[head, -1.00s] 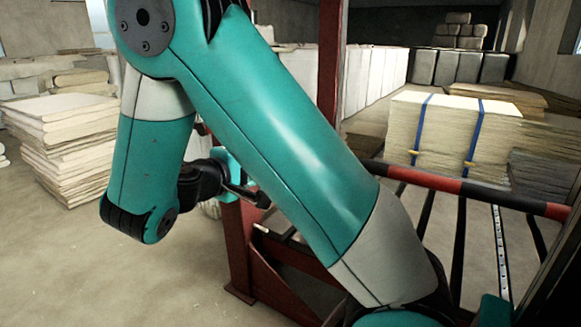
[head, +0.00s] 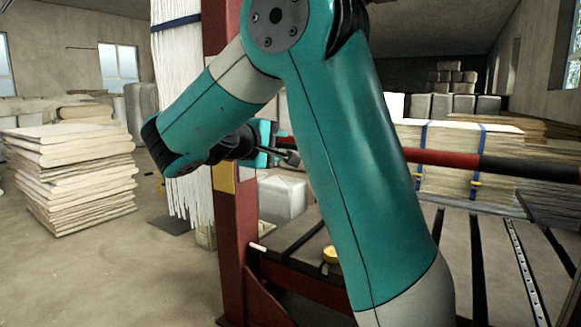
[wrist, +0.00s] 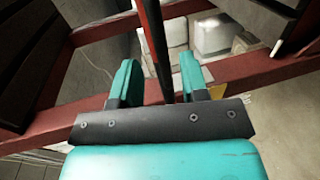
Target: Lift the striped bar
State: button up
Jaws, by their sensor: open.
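The striped bar (head: 450,160) is red and black and runs across the head view above the slatted table, passing behind my arm. In the wrist view the bar (wrist: 151,42) comes down from the top and passes between my fingers. My gripper (head: 276,152) shows small at the bar's left end, partly dark against the background. In the wrist view my gripper (wrist: 158,82) is open, with one teal finger on each side of the bar. I cannot tell whether either finger touches it. My arm hides part of the bar.
The slatted table (head: 490,250) lies below the bar, with a yellow round piece (head: 331,254) near its left edge. A red post (head: 233,230) stands beside my gripper. White strands (head: 185,115) hang behind it. A cloth stack (head: 75,180) stands left; the floor before it is clear.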

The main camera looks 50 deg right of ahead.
aim_at(289, 146)
jog(key=b+x, duration=0.2)
jog(key=x, duration=0.4)
jog(key=shift+a, duration=0.1)
jog(key=shift+c, duration=0.5)
grip_shut()
